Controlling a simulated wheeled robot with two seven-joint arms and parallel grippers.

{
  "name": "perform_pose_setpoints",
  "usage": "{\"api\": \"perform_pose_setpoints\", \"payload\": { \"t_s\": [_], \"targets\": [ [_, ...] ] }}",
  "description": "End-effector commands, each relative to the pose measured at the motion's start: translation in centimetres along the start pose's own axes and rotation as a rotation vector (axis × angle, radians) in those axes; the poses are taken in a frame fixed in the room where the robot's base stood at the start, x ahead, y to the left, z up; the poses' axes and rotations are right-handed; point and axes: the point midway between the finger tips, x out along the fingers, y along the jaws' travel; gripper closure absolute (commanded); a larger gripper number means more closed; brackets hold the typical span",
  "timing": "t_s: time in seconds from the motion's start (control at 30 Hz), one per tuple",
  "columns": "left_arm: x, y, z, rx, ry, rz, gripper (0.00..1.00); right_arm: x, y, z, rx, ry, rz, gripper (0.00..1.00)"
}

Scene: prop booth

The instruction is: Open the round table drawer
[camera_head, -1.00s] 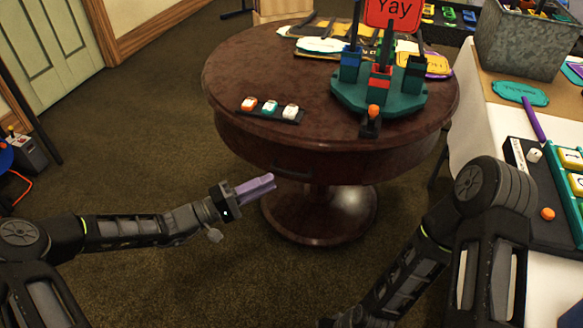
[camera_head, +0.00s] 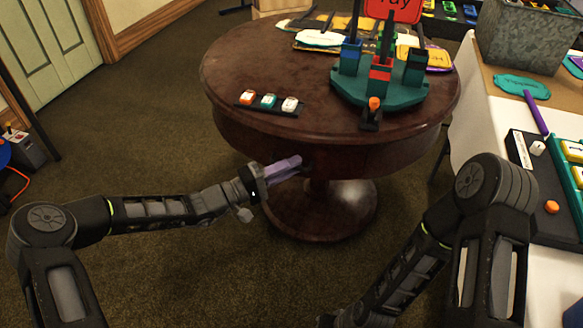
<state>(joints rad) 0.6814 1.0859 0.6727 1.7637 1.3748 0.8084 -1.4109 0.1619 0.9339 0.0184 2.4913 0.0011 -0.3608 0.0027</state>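The round table (camera_head: 240,75) is dark reddish-brown wood on a pedestal with a round base. Its drawer is in the curved apron facing me and looks closed; its dark handle is hidden behind my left gripper. My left gripper (camera_head: 297,161), with purple fingers, is at the apron's lower edge where the handle is. The fingers look close together, but I cannot tell whether they hold the handle. My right arm (camera_head: 400,270) comes in at the lower right, and its gripper is not visible.
On the table stand a three-button strip (camera_head: 268,103), a teal stand (camera_head: 400,97) with colored posts, an orange-knobbed lever (camera_head: 372,115) and signs. A white-covered table (camera_head: 475,125) with a metal bin (camera_head: 525,40) is close on the right.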

Motion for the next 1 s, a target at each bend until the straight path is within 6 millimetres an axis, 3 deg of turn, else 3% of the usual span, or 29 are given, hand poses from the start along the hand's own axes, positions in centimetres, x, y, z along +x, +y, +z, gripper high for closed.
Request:
{"api": "perform_pose_setpoints", "payload": {
  "t_s": [0.27, 0.53, 1.0],
  "targets": [
    [0.26, 0.02, 0.01, 0.0, 0.0, 0.0, 0.81, 0.01, 0.02, -0.03, 0.0, 0.001, 0.0, 1.0],
    [0.24, 0.02, 0.01, 0.0, 0.0, 0.0, 1.0, 0.02, 0.01, -0.02, 0.0, 0.0, 0.0, 1.0],
    [0.22, -0.01, 0.02, 0.0, 0.0, -0.001, 1.0, 0.03, 0.01, 0.0, 0.0, 0.0, 0.0, 1.0]
  ]
}}
